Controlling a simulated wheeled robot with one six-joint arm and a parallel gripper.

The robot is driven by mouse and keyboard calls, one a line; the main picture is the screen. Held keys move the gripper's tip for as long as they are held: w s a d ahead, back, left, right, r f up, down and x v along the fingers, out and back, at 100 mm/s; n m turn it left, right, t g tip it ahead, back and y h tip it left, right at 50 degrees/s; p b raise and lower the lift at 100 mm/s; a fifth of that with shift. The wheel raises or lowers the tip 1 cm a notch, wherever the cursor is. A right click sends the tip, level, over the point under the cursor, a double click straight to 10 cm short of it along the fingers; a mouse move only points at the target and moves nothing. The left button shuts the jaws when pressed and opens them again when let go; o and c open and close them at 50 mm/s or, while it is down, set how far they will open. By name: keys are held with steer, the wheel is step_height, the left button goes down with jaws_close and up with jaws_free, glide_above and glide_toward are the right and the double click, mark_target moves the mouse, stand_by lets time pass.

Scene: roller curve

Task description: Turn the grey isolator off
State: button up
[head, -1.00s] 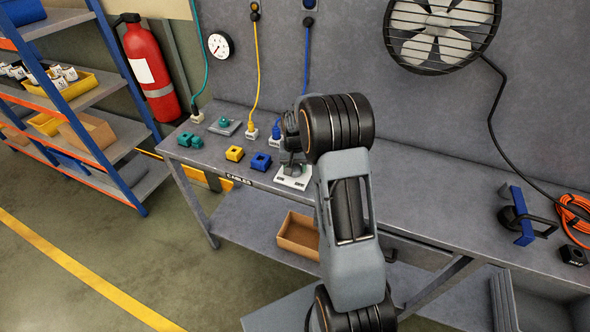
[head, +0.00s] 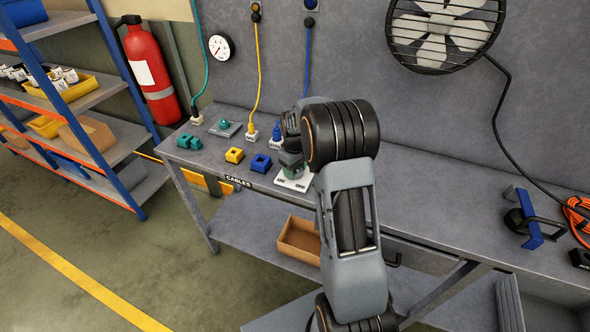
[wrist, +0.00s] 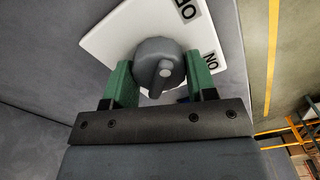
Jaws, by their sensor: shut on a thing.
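The grey isolator is a round grey knob (wrist: 158,68) with a raised bar and a pale dot, on a white plate (wrist: 130,32) with dark lettering, one label reading "ON". My gripper (wrist: 160,82) has its green fingers on either side of the knob, shut on it in the wrist view. The knob's bar points down toward the gripper's body in that view. In the head view the white plate (head: 293,182) lies on the bench, and my gripper and arm partly cover the knob.
The bench between is clear.

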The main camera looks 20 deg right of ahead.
steer(key=shift+w+r+n, duration=0.1)
steer(key=shift+n, duration=0.3)
steer(key=o, duration=0.8)
steer(key=shift+a, duration=0.1)
steer(key=shift+o, duration=0.6)
step_height(320, 180, up, 14)
steer(key=shift+b, duration=0.45)
steer(key=shift+f, duration=0.2)
